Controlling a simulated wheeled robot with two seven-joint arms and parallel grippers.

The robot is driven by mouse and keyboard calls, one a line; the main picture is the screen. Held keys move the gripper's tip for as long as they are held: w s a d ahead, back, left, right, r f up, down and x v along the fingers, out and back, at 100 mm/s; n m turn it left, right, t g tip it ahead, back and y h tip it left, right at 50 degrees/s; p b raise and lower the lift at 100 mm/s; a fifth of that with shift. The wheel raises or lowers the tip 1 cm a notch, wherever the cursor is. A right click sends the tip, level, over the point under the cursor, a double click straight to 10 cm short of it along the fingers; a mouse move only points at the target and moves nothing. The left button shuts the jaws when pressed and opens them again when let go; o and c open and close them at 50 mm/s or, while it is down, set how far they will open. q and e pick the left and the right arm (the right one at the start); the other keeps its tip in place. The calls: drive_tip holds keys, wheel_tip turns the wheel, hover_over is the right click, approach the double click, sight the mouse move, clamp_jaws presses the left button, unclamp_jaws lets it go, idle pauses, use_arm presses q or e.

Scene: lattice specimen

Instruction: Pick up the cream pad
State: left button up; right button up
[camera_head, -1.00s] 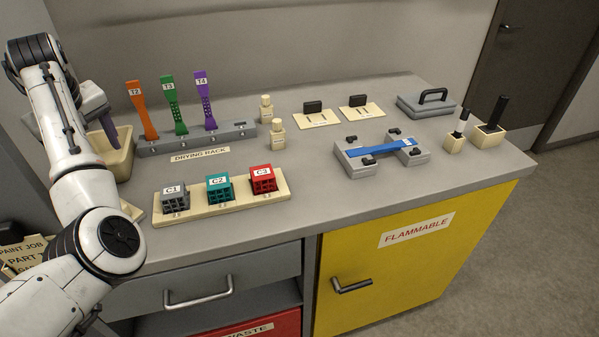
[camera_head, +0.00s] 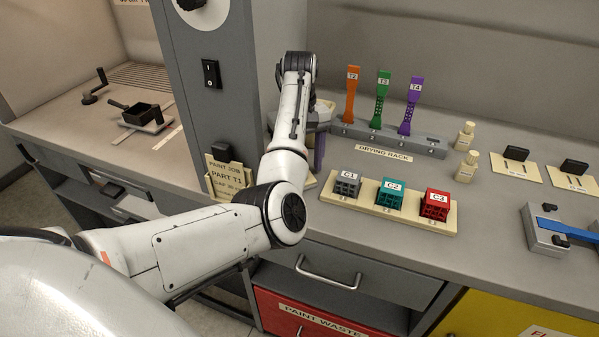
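Two flat cream plates lie on the counter at the right, the left one (camera_head: 534,176) and the right one (camera_head: 590,186), each with a black block on it. A small cream edge (camera_head: 311,182) shows beside my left forearm; the rest of it is hidden. I cannot tell which of these is the cream pad. My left gripper (camera_head: 319,152) points down at the left end of the counter, near the drying rack. My arm largely covers it, so its opening cannot be seen. My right gripper is not in view.
A grey drying rack (camera_head: 400,142) holds orange, green and purple strips. A cream board (camera_head: 345,196) carries three labelled cubes. Two cream bottles (camera_head: 466,136) stand right of the rack. A grey post (camera_head: 215,100) stands left of my arm. Counter between board and rack is clear.

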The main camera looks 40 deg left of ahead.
use_arm(q)
drive_tip(key=shift+f, duration=0.45)
drive_tip(key=shift+c, duration=0.2)
drive_tip(key=c, duration=1.1)
drive_tip(key=shift+d+r, duration=0.1)
drive_tip(key=shift+r, duration=0.05)
